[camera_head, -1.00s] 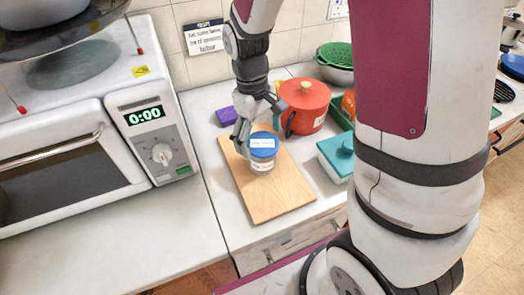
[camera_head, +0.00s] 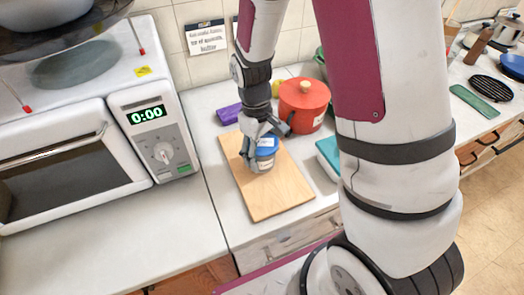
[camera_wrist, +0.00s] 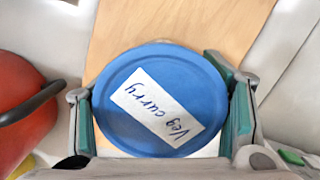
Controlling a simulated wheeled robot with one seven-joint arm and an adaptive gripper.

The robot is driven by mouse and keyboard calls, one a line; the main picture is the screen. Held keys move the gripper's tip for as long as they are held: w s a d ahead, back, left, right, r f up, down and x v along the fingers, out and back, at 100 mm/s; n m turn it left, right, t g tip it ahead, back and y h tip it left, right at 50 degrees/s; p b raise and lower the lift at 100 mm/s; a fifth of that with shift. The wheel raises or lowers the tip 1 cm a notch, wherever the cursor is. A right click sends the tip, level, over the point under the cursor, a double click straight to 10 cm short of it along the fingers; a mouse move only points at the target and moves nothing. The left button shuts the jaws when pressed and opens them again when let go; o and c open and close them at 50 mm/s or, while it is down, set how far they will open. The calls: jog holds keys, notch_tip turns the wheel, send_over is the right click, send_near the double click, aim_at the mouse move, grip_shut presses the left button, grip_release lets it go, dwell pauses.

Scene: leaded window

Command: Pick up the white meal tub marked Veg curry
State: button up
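The white tub (camera_head: 261,166) with a blue lid (camera_wrist: 160,98) stands on the wooden board. The lid's white label reads "Veg curry" in the wrist view. My gripper (camera_head: 265,148) is over the tub from above with its fingers spread to either side. In the wrist view my gripper (camera_wrist: 160,108) has one finger pad at the left rim of the lid and one at the right rim, both very close to it. I see no clear grip. The tub's lower sides are hidden under the lid in that view.
The wooden board (camera_head: 274,200) lies on the white counter. A red pot (camera_head: 303,105) stands close behind and right; its dark handle (camera_wrist: 32,102) shows left in the wrist view. A purple item (camera_head: 229,114) lies behind the board. A teal container (camera_head: 328,155) is right, a microwave (camera_head: 158,150) left.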

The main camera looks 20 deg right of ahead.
jog(key=c, duration=0.4)
jog(key=shift+c, duration=0.2)
jog(key=shift+r, duration=0.15)
